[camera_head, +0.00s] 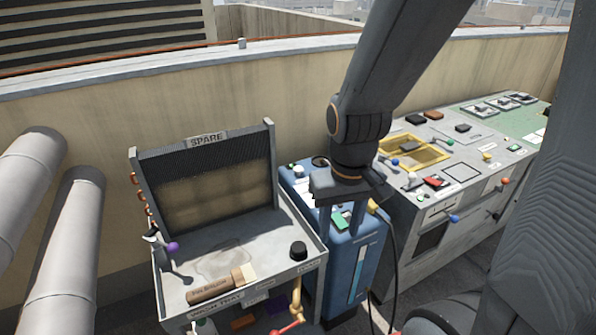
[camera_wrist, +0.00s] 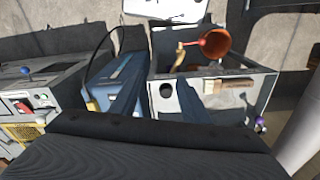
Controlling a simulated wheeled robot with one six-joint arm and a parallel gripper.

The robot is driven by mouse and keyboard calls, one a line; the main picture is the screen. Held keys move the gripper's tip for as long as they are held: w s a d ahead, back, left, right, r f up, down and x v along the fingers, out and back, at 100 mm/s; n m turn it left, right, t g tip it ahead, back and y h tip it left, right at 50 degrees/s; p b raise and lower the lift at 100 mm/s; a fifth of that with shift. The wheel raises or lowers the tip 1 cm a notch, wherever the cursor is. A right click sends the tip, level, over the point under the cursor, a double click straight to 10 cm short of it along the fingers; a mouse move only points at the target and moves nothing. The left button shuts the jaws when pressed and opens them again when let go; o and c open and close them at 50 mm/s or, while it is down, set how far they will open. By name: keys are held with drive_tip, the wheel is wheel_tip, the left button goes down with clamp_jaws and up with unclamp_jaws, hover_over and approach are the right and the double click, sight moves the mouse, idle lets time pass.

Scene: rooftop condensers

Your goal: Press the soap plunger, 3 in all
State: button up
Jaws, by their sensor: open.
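A short round black knob (camera_head: 299,250), which looks like the soap plunger, stands on the front right corner of the grey wash tray (camera_head: 215,292). A label on the rim beside it is too small to read. It also shows in the wrist view (camera_wrist: 166,90), between the lines of my two fingers. My gripper (camera_head: 341,226) is open and points down above the blue unit, to the right of the knob and apart from it. In the wrist view both fingers (camera_wrist: 160,108) are spread with nothing held between them. How far down the plunger sits cannot be told.
A purple-knobbed lever (camera_head: 172,247) and a wooden-handled brush (camera_head: 220,286) are on the tray. A yellow tap (camera_head: 297,296) is at its front. The blue unit (camera_head: 368,262) with a black hose stands close beside it. A control console (camera_head: 440,185) is at right.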

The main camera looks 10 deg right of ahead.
clamp_jaws()
idle(1.5)
